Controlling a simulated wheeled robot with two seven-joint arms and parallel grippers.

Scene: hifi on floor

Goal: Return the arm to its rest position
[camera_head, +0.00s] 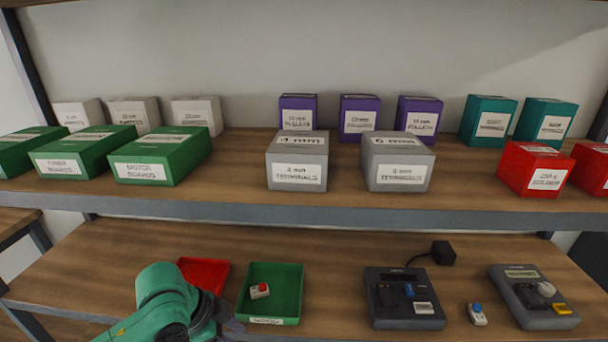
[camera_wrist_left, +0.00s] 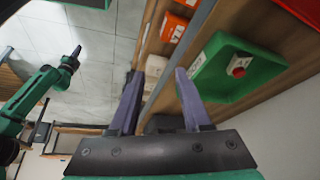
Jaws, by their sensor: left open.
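My left arm (camera_head: 165,300) comes in at the lower left of the head view, in front of the lower shelf. Its gripper lies low beside the green tray (camera_head: 288,317), partly hidden by the arm and cut by the frame. In the left wrist view my left gripper (camera_wrist_left: 155,75) is open, with nothing between its two fingers. The green tray (camera_wrist_left: 238,93) is right of the fingers there, holding a small white block with a red button (camera_wrist_left: 238,67). That block also shows in the tray in the head view (camera_head: 260,291). My right gripper is not clearly visible.
A red tray (camera_head: 207,272) is partly hidden behind my left arm. Two dark devices (camera_head: 404,312) (camera_head: 532,299) and a small blue-button block (camera_head: 478,315) sit on the lower shelf. The upper shelf edge (camera_head: 300,214) overhangs, carrying labelled boxes (camera_head: 297,161). Shelf between tray and devices is clear.

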